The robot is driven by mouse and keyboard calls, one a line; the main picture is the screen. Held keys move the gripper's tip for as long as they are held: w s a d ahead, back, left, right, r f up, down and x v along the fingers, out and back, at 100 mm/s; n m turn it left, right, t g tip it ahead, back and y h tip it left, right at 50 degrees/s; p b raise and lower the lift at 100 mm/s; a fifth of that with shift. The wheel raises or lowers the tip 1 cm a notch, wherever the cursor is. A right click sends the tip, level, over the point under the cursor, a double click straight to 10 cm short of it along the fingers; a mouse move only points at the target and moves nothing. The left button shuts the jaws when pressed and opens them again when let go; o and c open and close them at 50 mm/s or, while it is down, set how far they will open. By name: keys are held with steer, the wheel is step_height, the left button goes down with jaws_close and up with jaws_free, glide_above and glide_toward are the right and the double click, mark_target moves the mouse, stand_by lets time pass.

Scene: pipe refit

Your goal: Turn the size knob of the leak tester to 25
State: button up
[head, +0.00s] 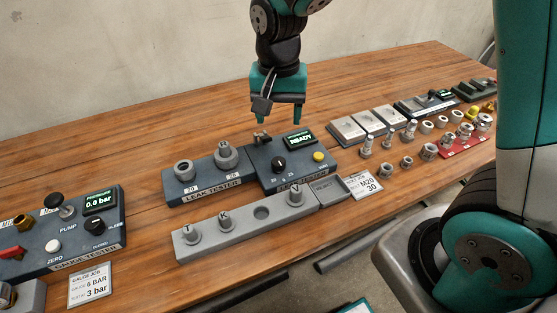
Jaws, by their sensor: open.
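The leak tester (264,176) is a dark blue-grey box near the middle of the bench. Its black size knob (279,165) sits on the front box, below a display (300,139) reading READY and left of a yellow button (318,156). The knob's pointer setting is too small to read. The left part of the tester holds a ring port (183,170) by the label 20 and a metal fitting (225,156) by the label 25. My gripper (279,117) is open and empty, pointing down above and behind the tester, apart from the knob.
A grey rack (262,211) with metal plugs stands in front. The gauge tester (72,236) is at the left. Pale blocks (347,129) and several metal fittings stand at the right, near a card (362,185) reading M20 30. The bench behind the tester's left part is clear.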

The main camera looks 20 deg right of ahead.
mark_target(279, 161)
step_height(279, 161, down, 14)
steer(key=shift+r, duration=0.25)
steer(key=c, duration=0.9)
